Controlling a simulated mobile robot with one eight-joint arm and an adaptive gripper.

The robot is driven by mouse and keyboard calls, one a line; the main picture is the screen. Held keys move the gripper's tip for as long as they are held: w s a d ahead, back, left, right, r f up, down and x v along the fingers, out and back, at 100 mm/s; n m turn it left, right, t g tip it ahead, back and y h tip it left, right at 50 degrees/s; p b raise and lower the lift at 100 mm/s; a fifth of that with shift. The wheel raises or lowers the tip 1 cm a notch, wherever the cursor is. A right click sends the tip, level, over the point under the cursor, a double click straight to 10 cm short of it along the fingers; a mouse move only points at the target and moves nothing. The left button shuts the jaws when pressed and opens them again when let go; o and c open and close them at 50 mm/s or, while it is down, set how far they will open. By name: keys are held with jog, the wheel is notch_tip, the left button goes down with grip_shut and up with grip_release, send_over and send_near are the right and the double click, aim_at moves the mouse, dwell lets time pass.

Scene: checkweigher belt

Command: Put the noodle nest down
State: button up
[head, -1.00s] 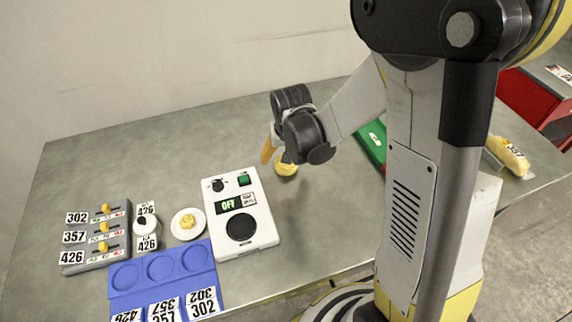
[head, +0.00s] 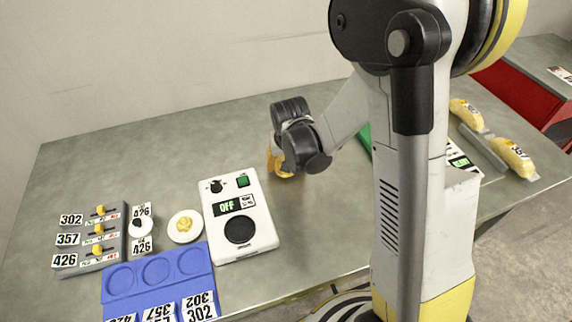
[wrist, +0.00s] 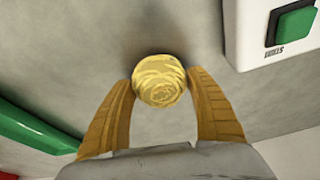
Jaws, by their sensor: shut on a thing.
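The noodle nest (wrist: 160,81) is a round yellow coil between the two orange-brown fingers of my gripper (wrist: 161,88) in the wrist view. My gripper is shut on it, with a finger against each side. In the head view my gripper (head: 279,168) is above the grey table behind the white box, and the nest (head: 284,174) shows partly behind the gripper. I cannot tell whether the nest touches the table.
The white box (head: 250,240) reads OFF and has a green button. Left of it are a white dish with a yellow piece (head: 184,226), a blue tray with round hollows (head: 199,285) and a grey slider panel (head: 112,258). Bare table (head: 180,130) lies behind them.

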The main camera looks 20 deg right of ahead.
notch_tip(320, 180, up, 5)
jog(key=shift+f+p, duration=0.1)
jog(key=shift+p, duration=1.15)
jog(key=s+d+r+p, duration=0.3)
jog(key=s+d+r, duration=0.3)
jog(key=s+d, duration=0.15)
jog(key=w+a+f+b, duration=0.1)
jog(key=a, duration=0.1)
jog(key=w+a+f+n, duration=0.1)
jog(key=a+f, duration=0.1)
jog(key=a, duration=0.1)
jog(key=w+a+f+n+b, duration=0.1)
jog(key=a, duration=0.1)
jog(key=shift+a+f+y+b, duration=0.2)
jog(key=shift+a+y+b, duration=0.1)
jog(key=shift+b, duration=0.05)
jog(key=shift+s+r, duration=0.1)
